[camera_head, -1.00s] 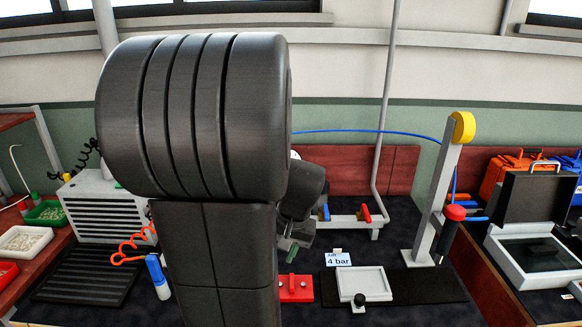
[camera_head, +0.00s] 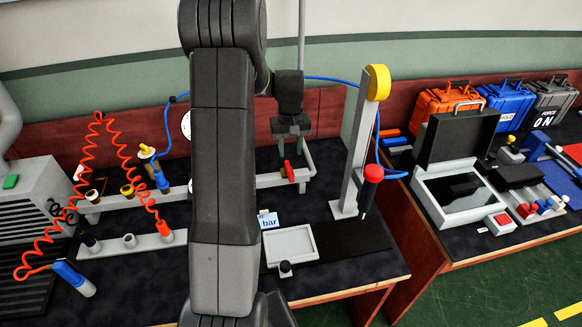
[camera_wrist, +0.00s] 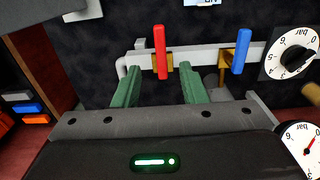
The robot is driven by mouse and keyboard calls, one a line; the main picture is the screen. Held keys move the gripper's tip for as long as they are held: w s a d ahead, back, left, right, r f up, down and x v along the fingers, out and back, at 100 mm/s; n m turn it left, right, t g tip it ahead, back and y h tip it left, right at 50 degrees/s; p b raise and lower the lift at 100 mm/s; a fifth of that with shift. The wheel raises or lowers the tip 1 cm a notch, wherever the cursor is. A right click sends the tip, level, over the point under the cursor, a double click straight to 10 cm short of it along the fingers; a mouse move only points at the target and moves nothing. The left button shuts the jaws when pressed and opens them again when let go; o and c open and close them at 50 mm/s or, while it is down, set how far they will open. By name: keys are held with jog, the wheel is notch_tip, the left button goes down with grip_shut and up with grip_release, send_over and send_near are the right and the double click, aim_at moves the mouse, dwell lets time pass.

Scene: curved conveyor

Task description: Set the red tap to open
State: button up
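The red tap (camera_head: 290,171) is on the grey pipe at the back of the bench; its handle also shows in the wrist view (camera_wrist: 160,50), lying crosswise to the pipe. My gripper (camera_head: 290,138) is above and behind the red tap in the head view, pointing down. In the wrist view its green fingers (camera_wrist: 159,82) are spread, with the red tap's brass body seen between and beyond the tips. Nothing is held. I cannot tell whether a finger touches the handle; it looks clear of both.
A blue tap (camera_wrist: 241,50) stands right of the red one in the wrist view; my arm hides it in the head view. Gauges (camera_wrist: 292,54) are further right. A grey post with a yellow top (camera_head: 378,83) and a blue hose stand right of the red tap in the head view.

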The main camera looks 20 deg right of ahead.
aim_at(290, 174)
notch_tip(290, 174, down, 10)
jog(key=shift+r+p, duration=0.15)
jog(key=shift+p, duration=0.75)
grip_shut()
